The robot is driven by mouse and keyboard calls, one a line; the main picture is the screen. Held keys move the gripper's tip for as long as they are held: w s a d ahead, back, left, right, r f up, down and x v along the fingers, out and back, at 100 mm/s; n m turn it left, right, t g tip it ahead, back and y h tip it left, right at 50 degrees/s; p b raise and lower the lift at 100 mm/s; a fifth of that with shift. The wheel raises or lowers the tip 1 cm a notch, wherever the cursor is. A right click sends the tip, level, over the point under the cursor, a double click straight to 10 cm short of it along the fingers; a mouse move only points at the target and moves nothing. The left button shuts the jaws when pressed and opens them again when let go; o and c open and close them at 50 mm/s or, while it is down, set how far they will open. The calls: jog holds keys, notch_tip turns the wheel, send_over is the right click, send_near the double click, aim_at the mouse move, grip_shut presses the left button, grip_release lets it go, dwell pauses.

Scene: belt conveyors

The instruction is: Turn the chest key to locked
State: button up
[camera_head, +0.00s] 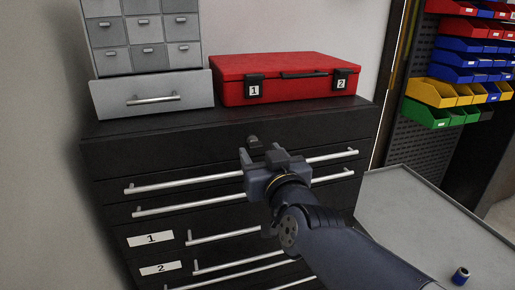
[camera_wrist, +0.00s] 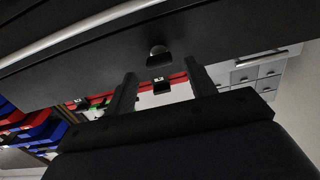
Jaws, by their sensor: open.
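The black drawer chest (camera_head: 130,155) has long silver handles and stands against the wall. Its key (camera_head: 253,141) looks like a small dark knob on the plain upper front panel, just above and beyond my gripper (camera_head: 263,156). In the wrist view the key (camera_wrist: 158,55) shows as a dark rounded piece, ahead of the gap between the two fingers of my gripper (camera_wrist: 161,76). The fingers are apart, with nothing held between them. I cannot tell the key's angle or whether it touches a finger.
A red case (camera_head: 285,88) with latches labelled 1 and 2 and a grey drawer unit (camera_head: 150,97) stand on the chest. Drawer handles (camera_head: 185,183) protrude below my gripper. A grey table (camera_head: 410,205) with a small dark blue cylinder (camera_head: 461,276) is at right. Coloured bins (camera_head: 455,92) hang behind.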

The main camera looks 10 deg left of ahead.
aim_at(257, 147)
jog(key=shift+x, duration=1.75)
jog(key=c, duration=1)
